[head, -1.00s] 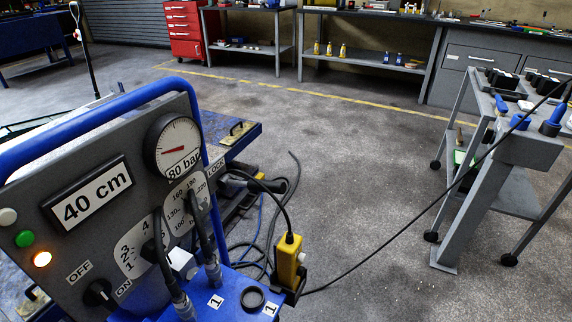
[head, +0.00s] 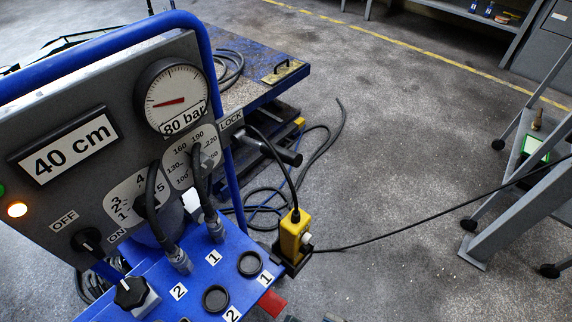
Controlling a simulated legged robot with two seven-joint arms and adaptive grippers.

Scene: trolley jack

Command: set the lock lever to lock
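The lock lever (head: 270,149) is a black, round-ended handle at the right edge of the grey control panel (head: 115,75). It sticks out to the right and slightly down, just below the white LOCK label (head: 231,122). Its far end is free and apart from anything else. Its mount is partly hidden behind the panel edge and the blue tube frame. Neither of my grippers shows clearly in the head view. Small dark shapes at the bottom edge are too cut off to identify.
The blue tube frame (head: 212,68) rises beside the lever. Black hoses (head: 152,200) run in front of the panel. A yellow control box (head: 294,236) with its cable hangs below the lever. A grey trolley (head: 520,190) stands right; the floor between is mostly clear.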

